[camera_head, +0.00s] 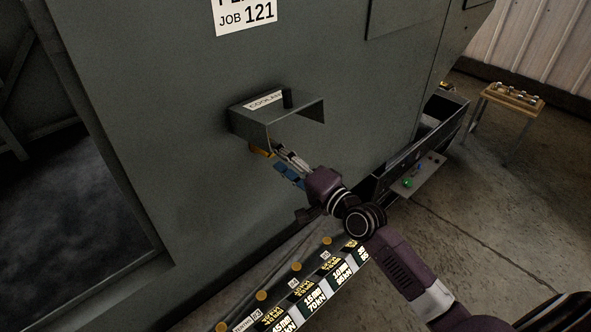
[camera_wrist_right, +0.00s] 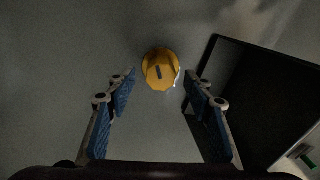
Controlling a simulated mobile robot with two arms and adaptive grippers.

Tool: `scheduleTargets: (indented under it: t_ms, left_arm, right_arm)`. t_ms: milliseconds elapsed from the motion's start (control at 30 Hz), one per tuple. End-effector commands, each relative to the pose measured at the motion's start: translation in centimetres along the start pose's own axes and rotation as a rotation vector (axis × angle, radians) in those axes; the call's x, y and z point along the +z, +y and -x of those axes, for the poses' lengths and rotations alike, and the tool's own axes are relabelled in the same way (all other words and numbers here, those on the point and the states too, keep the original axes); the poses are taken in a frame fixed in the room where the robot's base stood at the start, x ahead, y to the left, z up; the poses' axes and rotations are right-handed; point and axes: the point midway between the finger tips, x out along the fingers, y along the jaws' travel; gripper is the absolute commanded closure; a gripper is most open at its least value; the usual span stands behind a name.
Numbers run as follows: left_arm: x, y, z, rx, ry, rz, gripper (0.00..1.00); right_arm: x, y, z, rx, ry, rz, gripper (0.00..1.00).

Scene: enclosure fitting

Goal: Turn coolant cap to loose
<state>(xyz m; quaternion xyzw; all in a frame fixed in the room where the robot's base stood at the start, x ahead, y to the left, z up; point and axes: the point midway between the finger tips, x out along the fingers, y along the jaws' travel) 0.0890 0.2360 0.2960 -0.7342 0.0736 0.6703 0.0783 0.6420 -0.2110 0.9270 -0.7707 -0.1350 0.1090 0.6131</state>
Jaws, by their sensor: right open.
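The coolant cap (camera_wrist_right: 159,68) is a yellow faceted knob with a short dark mark on its face, seen in the right wrist view against a grey wall. In the head view a small part of the cap (camera_head: 261,150) shows under a grey hood (camera_head: 262,114) labelled "COOLANT"; the rest is hidden. My right gripper (camera_head: 284,164) reaches up under the hood. In the right wrist view its blue-padded fingers (camera_wrist_right: 160,92) are open, one on each side below the cap, with nothing between the pads. My left gripper is not in view.
The grey machine panel (camera_head: 185,140) surrounds the hood, with a dark opening (camera_head: 65,190) at left. A labelled strip with round orange knobs (camera_head: 296,267) runs below. A small control panel (camera_head: 415,180) with a green button sits right, and a wooden table (camera_head: 515,98) stands farther right.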

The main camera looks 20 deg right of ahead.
Motion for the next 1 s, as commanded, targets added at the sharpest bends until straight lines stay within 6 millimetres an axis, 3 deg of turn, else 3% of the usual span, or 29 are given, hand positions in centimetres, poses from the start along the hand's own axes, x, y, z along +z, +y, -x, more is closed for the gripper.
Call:
scheduleTargets:
  t_ms: [200,400,1000]
  left_arm:
    - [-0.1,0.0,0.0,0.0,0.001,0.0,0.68]
    - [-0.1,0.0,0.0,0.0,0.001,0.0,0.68]
    - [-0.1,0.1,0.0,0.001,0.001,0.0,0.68]
  right_arm:
    - [0.0,0.1,4.3,0.003,-0.001,0.002,0.52]
    - [0.0,0.1,6.3,0.002,0.0,0.0,0.52]
    - [0.0,0.1,6.8,0.001,0.001,0.0,0.52]
